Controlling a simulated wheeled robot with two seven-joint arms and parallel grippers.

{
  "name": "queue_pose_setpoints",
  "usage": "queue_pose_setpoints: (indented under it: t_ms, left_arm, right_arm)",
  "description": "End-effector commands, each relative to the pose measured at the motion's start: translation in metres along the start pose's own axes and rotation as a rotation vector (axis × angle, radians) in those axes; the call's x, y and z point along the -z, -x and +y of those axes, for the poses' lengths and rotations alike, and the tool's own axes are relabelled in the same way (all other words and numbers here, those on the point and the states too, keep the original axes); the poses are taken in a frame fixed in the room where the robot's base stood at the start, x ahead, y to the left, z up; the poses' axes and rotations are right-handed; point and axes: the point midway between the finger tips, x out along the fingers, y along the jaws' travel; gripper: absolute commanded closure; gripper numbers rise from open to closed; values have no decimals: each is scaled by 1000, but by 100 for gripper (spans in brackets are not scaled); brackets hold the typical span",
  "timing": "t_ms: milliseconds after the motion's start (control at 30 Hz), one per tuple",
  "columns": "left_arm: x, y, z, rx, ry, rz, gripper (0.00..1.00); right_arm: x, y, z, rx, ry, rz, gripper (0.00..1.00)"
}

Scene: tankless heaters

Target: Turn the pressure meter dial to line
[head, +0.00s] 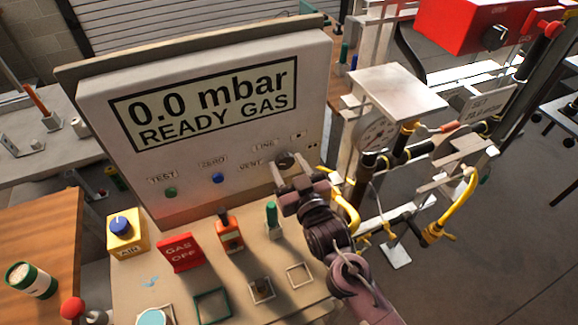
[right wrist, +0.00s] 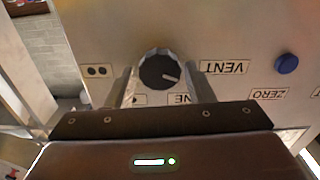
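The meter panel (head: 205,180) reads "0.0 mbar READY GAS". Its black ridged dial (head: 285,160) is at the lower right, near the VENT label (head: 250,165) and the LINE label (head: 264,146). In the right wrist view, upside down, the dial (right wrist: 158,70) sits between my fingers. Its white mark points right and slightly down, between VENT (right wrist: 224,67) and the partly hidden LINE label (right wrist: 184,99), nearer VENT. My right gripper (head: 289,173) is open around the dial, with a gap on each side. My left gripper is not in view.
A green TEST button (head: 170,193) and a blue ZERO button (head: 218,178) are left of the dial. The sloping console below holds an orange switch (head: 229,235), a green lever (head: 271,217) and a red GAS OFF block (head: 181,252). Yellow and black pipes (head: 405,155) stand to the right.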

Motion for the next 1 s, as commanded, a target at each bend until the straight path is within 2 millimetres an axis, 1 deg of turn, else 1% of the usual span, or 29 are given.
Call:
queue_pose_setpoints:
  t_ms: [33,200,233,433,567,767,1000]
  left_arm:
    - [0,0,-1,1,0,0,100]
    - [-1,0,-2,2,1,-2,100]
    - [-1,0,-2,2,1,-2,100]
    - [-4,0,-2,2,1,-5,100]
    - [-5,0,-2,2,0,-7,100]
    - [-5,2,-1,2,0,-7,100]
    - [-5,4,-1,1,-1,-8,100]
  right_arm:
    - [0,0,0,0,0,0,59]
    - [0,0,0,0,0,0,81]
    - [0,0,0,0,0,0,84]
    - [0,0,0,-1,-14,-1,84]
    - [0,0,0,-1,-55,-1,84]
    - [0,0,0,-2,-178,-1,84]
    - [0,0,0,-2,-383,-1,84]
